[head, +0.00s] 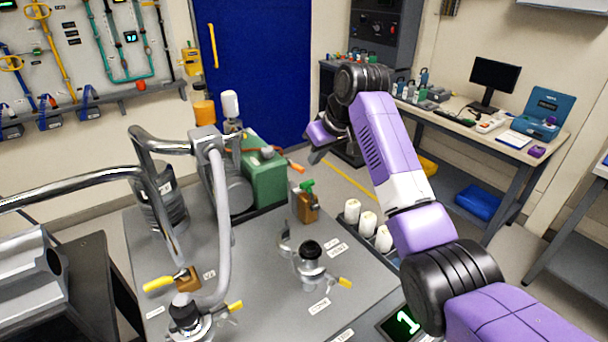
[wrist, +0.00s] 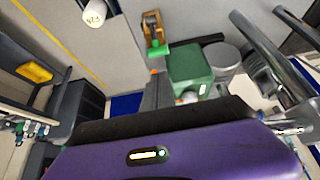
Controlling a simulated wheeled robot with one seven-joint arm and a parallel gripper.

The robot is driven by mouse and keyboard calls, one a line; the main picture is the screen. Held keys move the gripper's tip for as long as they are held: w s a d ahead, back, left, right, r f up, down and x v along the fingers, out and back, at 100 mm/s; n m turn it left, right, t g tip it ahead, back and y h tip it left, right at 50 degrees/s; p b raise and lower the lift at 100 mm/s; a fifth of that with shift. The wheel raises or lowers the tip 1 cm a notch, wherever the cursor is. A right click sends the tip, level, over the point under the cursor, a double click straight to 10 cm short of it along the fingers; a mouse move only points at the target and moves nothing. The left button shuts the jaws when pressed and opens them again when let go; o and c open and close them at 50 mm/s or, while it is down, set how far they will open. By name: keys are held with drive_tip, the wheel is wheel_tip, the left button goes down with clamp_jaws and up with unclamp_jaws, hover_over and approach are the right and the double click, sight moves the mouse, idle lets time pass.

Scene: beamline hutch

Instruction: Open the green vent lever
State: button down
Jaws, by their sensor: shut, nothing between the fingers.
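The green vent lever (head: 307,185) sits on top of a small brass valve body (head: 307,208) on the grey bench top. In the wrist view the green lever (wrist: 157,50) shows at the near end of the brass body (wrist: 152,27), just beyond my fingers. My gripper (head: 313,157) is shut and empty, above and slightly right of the lever in the head view. Its shut fingers (wrist: 156,90) point towards the lever in the wrist view. I cannot tell whether they touch it, but they look apart in the head view.
A green pump box (head: 266,183) stands behind and left of the lever. Several white bottles (head: 368,222) stand to its right. A black-topped valve (head: 311,252) with a yellow handle is in front. Bent metal pipes (head: 218,215) rise at left.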

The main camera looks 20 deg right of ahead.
drive_tip(key=p+x, duration=0.1)
drive_tip(key=x, duration=0.9)
drive_tip(key=shift+s, duration=0.1)
idle(0.4)
drive_tip(key=shift+s+d+r+t, duration=0.1)
drive_tip(key=shift+s+r+t, duration=0.05)
drive_tip(key=shift+t, duration=0.15)
